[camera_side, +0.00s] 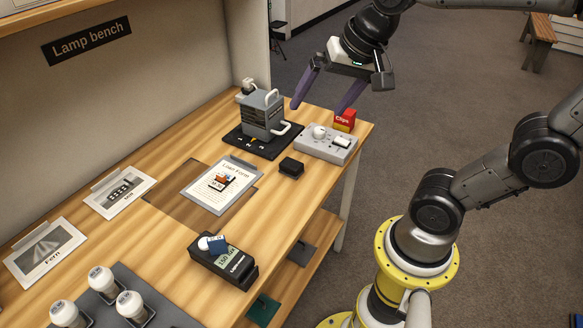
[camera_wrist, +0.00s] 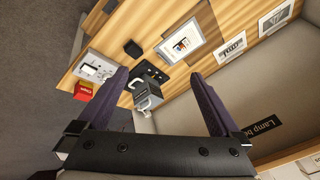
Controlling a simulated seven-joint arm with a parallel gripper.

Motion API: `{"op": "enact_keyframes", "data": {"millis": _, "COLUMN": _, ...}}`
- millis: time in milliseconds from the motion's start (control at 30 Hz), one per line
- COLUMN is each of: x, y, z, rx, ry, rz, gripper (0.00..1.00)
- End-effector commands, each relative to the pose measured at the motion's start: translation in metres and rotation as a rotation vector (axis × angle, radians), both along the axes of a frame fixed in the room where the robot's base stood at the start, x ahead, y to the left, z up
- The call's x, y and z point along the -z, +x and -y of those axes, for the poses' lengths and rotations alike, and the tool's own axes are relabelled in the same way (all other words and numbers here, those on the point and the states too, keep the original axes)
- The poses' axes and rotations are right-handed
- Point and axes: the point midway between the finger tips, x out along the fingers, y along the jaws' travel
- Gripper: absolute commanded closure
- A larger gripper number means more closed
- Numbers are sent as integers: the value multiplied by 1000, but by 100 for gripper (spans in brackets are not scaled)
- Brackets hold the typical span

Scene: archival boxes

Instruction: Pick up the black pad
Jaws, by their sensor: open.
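The black pad (camera_side: 291,167) is a small dark block. It lies on the wooden bench near its front edge, between the clipboard and the grey switch box. In the wrist view the black pad (camera_wrist: 133,48) shows beyond the fingertips, toward the upper left. My gripper (camera_side: 318,106) is open and empty, with purple fingers, raised near the bench's far right end. It is apart from the pad. Both fingers also show spread in the wrist view (camera_wrist: 158,74).
A grey box with white handles (camera_side: 262,114) stands on a black numbered base (camera_side: 238,138). A grey switch box (camera_side: 345,149) and a red Clips box (camera_side: 344,120) are at right. A clipboard (camera_side: 216,203) and a black meter (camera_side: 237,280) lie nearer. Bare wood surrounds the pad's near side.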

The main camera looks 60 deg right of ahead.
Motion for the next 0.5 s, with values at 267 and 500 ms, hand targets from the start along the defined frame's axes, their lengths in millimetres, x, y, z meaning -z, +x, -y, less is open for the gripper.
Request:
{"op": "enact_keyframes", "data": {"millis": 267, "x": 42, "y": 99, "z": 50, "rx": 502, "ry": 167, "rz": -169, "gripper": 0}}
{"op": "enact_keyframes", "data": {"millis": 500, "x": 118, "y": 143, "z": 102, "rx": 735, "ry": 208, "rz": -327, "gripper": 0}}
